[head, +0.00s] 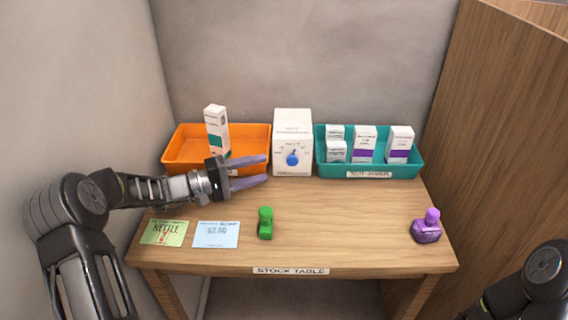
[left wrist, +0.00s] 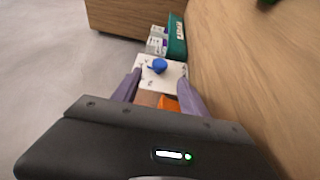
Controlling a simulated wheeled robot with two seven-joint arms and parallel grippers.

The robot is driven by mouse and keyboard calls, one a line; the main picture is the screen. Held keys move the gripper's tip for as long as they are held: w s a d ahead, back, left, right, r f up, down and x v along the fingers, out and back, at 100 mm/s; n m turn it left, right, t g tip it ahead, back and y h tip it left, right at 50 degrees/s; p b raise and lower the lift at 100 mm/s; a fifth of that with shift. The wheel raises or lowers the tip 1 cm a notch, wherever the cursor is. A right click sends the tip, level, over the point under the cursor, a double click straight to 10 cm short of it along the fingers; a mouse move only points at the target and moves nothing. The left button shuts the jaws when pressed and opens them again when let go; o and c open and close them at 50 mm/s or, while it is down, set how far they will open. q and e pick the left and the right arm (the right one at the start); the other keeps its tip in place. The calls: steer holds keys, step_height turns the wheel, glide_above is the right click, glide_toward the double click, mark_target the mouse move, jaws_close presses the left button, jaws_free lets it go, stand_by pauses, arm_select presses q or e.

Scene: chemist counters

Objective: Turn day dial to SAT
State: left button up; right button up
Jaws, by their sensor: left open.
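A white box with a blue day dial (head: 292,160) stands at the back middle of the table, between two trays. The lettering around the dial is too small to read, so I cannot tell which day it points at. The dial (left wrist: 157,66) also shows in the left wrist view, ahead of the fingers on the white box face (left wrist: 170,80). My left gripper (head: 267,170) is open and empty, just left of the white box and in front of the orange tray, its purple fingers pointing right. The fingers are apart from the dial. My right gripper is out of view.
An orange tray (head: 180,163) holds a tall white carton (head: 216,125). A teal tray (head: 415,168) holds several white cartons. A green stamp (head: 265,223), a purple bottle (head: 426,230) and two cards (head: 215,235) lie nearer the front. The table's right middle is clear.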

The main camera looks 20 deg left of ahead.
mark_target(288, 162)
arm_select(q)
steer(key=p+x, duration=0.1)
steer(key=x, duration=0.7)
steer(key=shift+a, duration=0.1)
steer(key=shift+s, duration=0.1)
steer(key=shift+c, duration=0.4)
jaws_close()
